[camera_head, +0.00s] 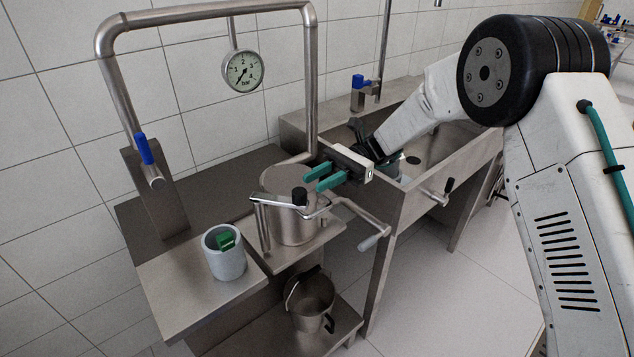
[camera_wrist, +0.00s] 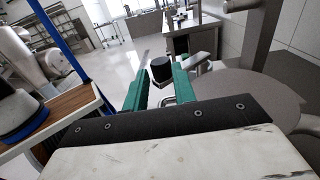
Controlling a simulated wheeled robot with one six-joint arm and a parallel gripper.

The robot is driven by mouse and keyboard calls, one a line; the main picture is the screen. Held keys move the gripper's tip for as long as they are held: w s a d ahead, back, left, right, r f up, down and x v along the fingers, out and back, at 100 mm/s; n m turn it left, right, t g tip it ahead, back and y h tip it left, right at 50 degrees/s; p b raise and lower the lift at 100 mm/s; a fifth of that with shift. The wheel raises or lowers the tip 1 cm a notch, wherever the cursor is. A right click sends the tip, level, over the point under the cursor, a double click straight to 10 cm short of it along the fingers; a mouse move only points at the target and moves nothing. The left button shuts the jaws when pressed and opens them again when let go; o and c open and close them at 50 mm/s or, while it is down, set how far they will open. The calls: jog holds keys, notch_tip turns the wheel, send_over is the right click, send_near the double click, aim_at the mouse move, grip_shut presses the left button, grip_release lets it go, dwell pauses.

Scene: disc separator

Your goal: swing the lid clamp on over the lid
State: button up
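The separator vessel (camera_head: 290,222) is a steel cylinder on a steel stand. Its flat grey lid (camera_wrist: 235,110) fills the right side of the wrist view. The lid clamp (camera_head: 268,199) is a bent metal bar with a black knob (camera_head: 300,196), at the vessel's near side in the head view. In the wrist view the knob (camera_wrist: 161,68) appears beside the lid's edge, not over its middle. My gripper (camera_head: 314,179) has two teal fingers, apart and empty, just above the knob. In the wrist view the knob shows between the fingertips; contact cannot be told.
A crank handle (camera_head: 367,236) sticks out right of the vessel. A grey cup (camera_head: 225,262) with a green piece stands on the left shelf. A steel bucket (camera_head: 310,300) is below. A sink (camera_head: 425,170) is behind right, and a pipe with a gauge (camera_head: 243,71) rises behind.

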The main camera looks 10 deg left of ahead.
aim_at(303, 204)
jog(key=shift+w+d+r, duration=0.15)
jog(key=shift+d+r, duration=0.1)
jog(key=shift+r, duration=0.45)
grip_shut()
jog(key=s+d+f+m+t+y, duration=0.1)
jog(key=s+d+m+t+y, duration=0.4)
jog(key=m, duration=0.9)
jog(key=s+d+f+m+t+y, duration=0.1)
jog(key=s+d+m+t+y, duration=0.15)
jog(key=s+m+t, duration=0.8)
jog(key=w+a+m+g, duration=0.1)
jog(key=w+a+m, duration=0.3)
jog(key=a, duration=0.7)
jog(key=shift+w+d, duration=0.35)
jog(key=shift+w, duration=0.55)
jog(key=shift+w+d, duration=0.3)
jog(key=shift+w, duration=0.6)
jog(key=shift+a+f+g, duration=0.1)
jog(key=shift+g, duration=0.35)
